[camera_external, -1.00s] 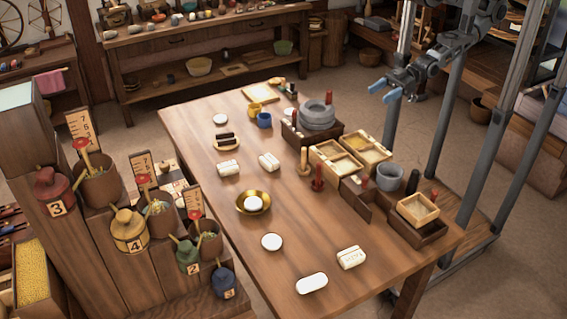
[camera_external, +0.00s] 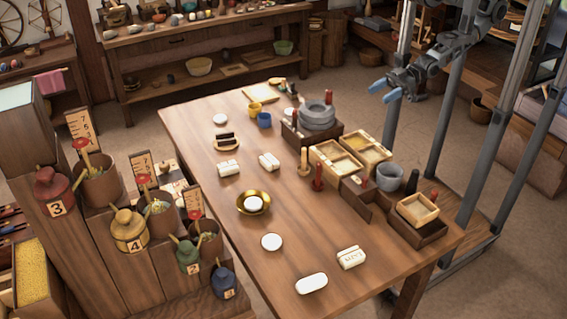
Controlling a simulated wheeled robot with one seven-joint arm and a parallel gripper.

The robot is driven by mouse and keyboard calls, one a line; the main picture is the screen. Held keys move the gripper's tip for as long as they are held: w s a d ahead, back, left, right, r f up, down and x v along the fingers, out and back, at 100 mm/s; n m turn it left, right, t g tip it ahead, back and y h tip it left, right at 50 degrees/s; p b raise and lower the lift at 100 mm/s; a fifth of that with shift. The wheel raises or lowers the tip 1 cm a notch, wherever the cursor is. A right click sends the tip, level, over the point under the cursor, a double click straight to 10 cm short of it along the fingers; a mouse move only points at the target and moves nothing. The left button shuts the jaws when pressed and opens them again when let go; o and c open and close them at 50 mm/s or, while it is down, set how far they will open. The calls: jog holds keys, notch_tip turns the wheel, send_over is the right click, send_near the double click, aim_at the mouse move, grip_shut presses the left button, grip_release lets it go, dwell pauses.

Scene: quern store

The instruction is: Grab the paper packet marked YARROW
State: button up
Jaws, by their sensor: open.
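Three small white paper packets lie on the wooden table (camera_external: 315,230). One packet (camera_external: 228,168) is left of the middle, another packet (camera_external: 269,161) is just right of it, and a third packet (camera_external: 351,257) is near the front right. Each seems to carry dark lettering, too small to read, so I cannot tell which is marked YARROW. My gripper (camera_external: 384,91), with blue fingertips, is open and empty. It hangs in the air beyond the table's right side, apart from all the packets.
Along the table's right side stand a grey stone quern (camera_external: 317,115), a divided wooden box (camera_external: 338,166), a grey mug (camera_external: 389,177), red and dark upright pegs and a small tray (camera_external: 418,210). A brass bowl (camera_external: 253,202) and white discs lie mid-table.

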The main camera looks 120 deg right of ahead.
jog(key=o, duration=0.3)
